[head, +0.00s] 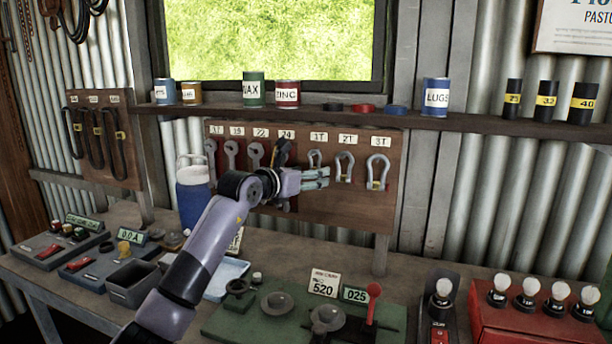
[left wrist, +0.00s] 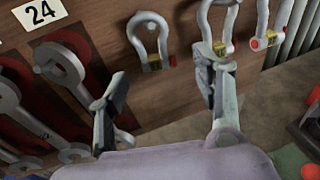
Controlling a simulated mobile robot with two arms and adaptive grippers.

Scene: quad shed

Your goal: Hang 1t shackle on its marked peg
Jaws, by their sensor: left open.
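The 1T shackle (head: 314,157) is a grey bow shackle against the wooden board, directly under the 1T label (head: 319,138). My left gripper (head: 325,178) is open in front of the board, just below this shackle. In the wrist view its fingertips (left wrist: 160,85) are spread, with the gap empty and the shackle beyond it. I cannot tell whether a finger touches anything. My right gripper is not in view.
The 2T shackle (head: 344,166) and 3T shackle (head: 377,171) hang close to the right. Wrenches (head: 232,153) hang to the left, partly behind my arm. A shelf (head: 330,118) with cans runs above.

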